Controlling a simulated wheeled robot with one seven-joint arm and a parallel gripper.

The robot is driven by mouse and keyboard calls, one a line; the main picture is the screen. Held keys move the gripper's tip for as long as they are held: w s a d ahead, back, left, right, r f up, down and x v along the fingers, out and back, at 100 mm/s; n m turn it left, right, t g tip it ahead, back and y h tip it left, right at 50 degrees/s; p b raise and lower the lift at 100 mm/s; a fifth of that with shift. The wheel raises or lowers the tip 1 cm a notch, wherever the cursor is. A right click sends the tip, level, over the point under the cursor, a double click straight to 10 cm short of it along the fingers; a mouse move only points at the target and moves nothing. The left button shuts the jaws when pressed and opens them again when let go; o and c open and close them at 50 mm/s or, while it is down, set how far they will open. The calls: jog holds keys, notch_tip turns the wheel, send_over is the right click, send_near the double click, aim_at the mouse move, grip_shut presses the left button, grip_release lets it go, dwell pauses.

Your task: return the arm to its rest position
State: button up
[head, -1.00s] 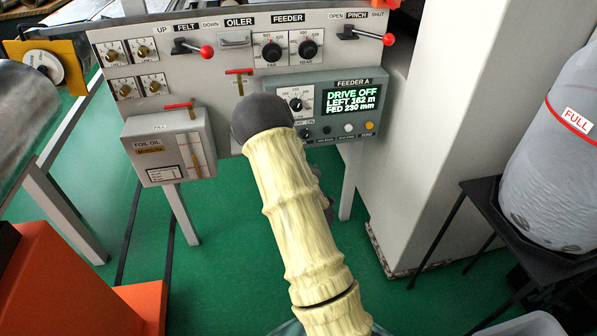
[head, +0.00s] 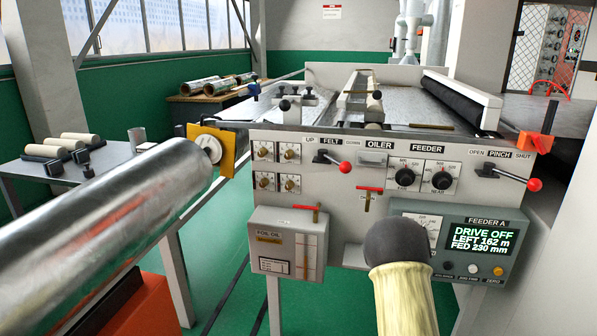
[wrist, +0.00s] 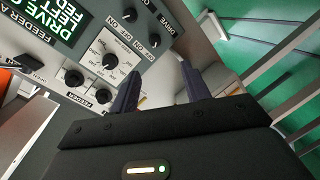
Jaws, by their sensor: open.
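My gripper (wrist: 158,70) shows in the wrist view, its two dark fingers apart with nothing between them. Beyond the fingers are the feeder panel's dials (wrist: 110,62) and, at upper left, part of its green-lettered display (wrist: 50,22). I cannot tell how far the fingertips are from the panel. In the head view, my arm, in a cream sleeve (head: 405,300) with a dark rounded end, rises from the bottom in front of the panel. It covers part of the feeder box (head: 455,212); my gripper is hidden there.
The machine panel (head: 340,195) has red-knobbed levers (head: 345,168) and (head: 534,185) sticking out. A foil oil box (head: 287,243) hangs at its lower left. A large foil roll (head: 110,230) fills the left. The display (head: 482,240) reads DRIVE OFF. Green floor (head: 215,265) shows between.

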jog(key=s+a+r+m+g+y, duration=0.25)
jog(key=s+a+m+g, duration=0.3)
jog(key=s+a, duration=0.35)
jog(key=s+a+r+m+g+y, duration=0.1)
jog(key=s+a+r+m+g, duration=0.3)
jog(key=s+a+g, duration=0.55)
notch_tip(320, 180, up, 30)
jog(key=s+d+t+p, duration=0.1)
jog(key=t+p, duration=0.1)
jog(key=p, duration=2.8)
jog(key=shift+s+d, duration=0.3)
jog(key=shift+d, duration=0.1)
jog(key=shift+f, duration=0.1)
jog(key=shift+w, duration=0.15)
